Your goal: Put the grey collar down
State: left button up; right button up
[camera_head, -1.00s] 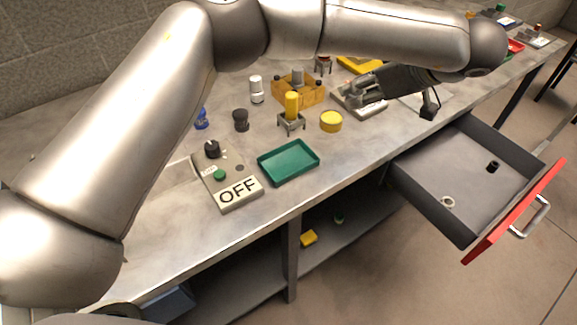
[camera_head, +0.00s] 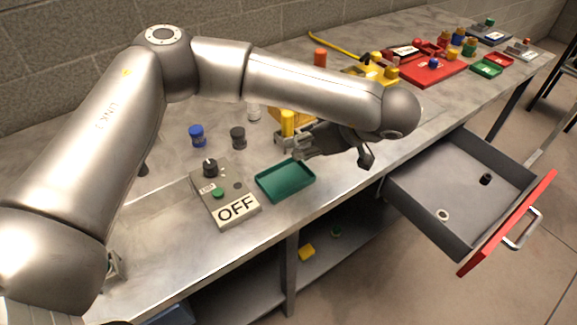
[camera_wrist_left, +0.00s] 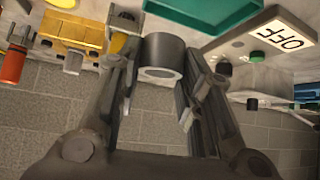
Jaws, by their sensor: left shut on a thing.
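The grey collar (camera_wrist_left: 165,55) is a short hollow cylinder between the fingers of my left gripper (camera_wrist_left: 160,75) in the left wrist view. In the head view my left gripper (camera_head: 292,152) hangs over the bench, just behind the green tray (camera_head: 286,181) and in front of the yellow post (camera_head: 287,122). I cannot make out the collar in the head view; the fingers hide it. It looks held above the bench. My right gripper is not in view.
A grey panel with an OFF sign (camera_head: 237,209) and knobs lies left of the tray. A black cylinder (camera_head: 238,138) and a blue one (camera_head: 197,135) stand behind. An open drawer (camera_head: 455,185) with a red front juts out at right.

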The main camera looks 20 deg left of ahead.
pick_arm(q)
jog(key=a+f, duration=0.1)
jog(key=s+f, duration=0.1)
jog(key=s+a+f, duration=0.1)
jog(key=f, duration=0.1)
jog(key=shift+a+p, duration=0.3)
jog(key=shift+p, duration=0.1)
jog(key=f, duration=0.1)
jog(key=f+p, duration=0.1)
jog(key=f, duration=0.1)
jog(key=shift+s+a, duration=0.2)
jog(key=shift+f, duration=0.4)
jog(key=shift+f, duration=0.15)
jog(key=o, duration=1)
jog(key=shift+o, duration=0.2)
